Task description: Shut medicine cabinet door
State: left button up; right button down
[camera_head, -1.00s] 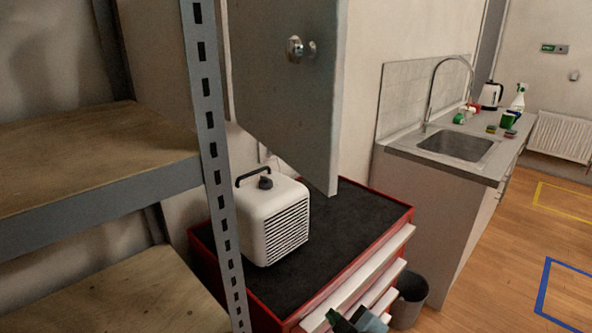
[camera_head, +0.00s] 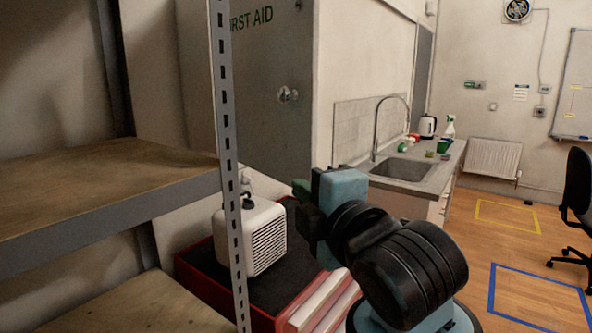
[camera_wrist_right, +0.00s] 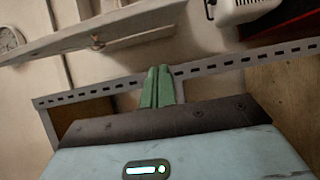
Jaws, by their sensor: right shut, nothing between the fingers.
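The medicine cabinet door (camera_head: 262,120) is a grey panel marked FIRST AID with a round metal knob (camera_head: 287,95), at the upper middle of the head view. I cannot tell how far it stands from its frame. My right gripper (camera_head: 301,190) is below and right of the knob, pointing left, with green fingers. In the right wrist view the green fingers (camera_wrist_right: 158,86) are together and empty. A pale panel with a knob, likely the door (camera_wrist_right: 130,24), crosses the top there, apart from the fingers. My left gripper is not in view.
A shelf rack with a perforated post (camera_head: 229,150) stands close on the left. A white heater (camera_head: 262,238) sits on a red tool cart (camera_head: 200,272) below the door. A sink counter (camera_head: 440,172) is behind on the right, with open floor beside it.

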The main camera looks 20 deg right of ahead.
aim_at(298, 165)
jog(key=shift+s+r, duration=0.1)
jog(key=shift+r, duration=0.15)
jog(key=w, duration=0.3)
jog(key=w+d, duration=0.1)
jog(key=w, duration=0.7)
jog(key=shift+w+d, duration=0.1)
jog(key=shift+d, duration=0.15)
jog(key=shift+w+d, duration=0.15)
jog(key=shift+d, duration=0.2)
